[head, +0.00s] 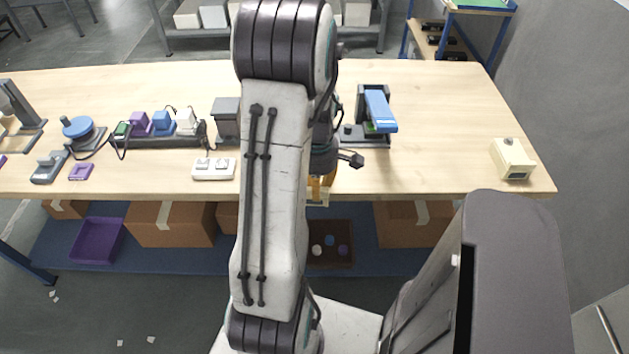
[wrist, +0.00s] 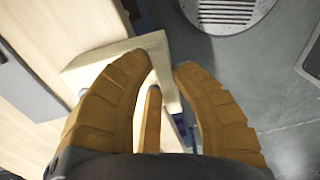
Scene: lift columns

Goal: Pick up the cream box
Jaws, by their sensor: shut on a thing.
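A cream box (wrist: 112,52) sits between the fingers of my gripper (wrist: 164,67) in the wrist view. The gripper's yellow-brown fingers are shut on it and hide much of it. In the head view my gripper (head: 320,187) is at the table's front edge, mostly hidden behind my arm. A small pale part of the box (head: 318,200) shows below the fingers there. Whether the box touches the table cannot be told.
The wooden table (head: 440,100) holds a blue-and-grey device (head: 379,110), a white switch block (head: 213,169), a row of plugs (head: 162,123) and a cream device with a knob (head: 512,159) at right. Cardboard boxes (head: 170,224) stand on the shelf below. The table's right middle is clear.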

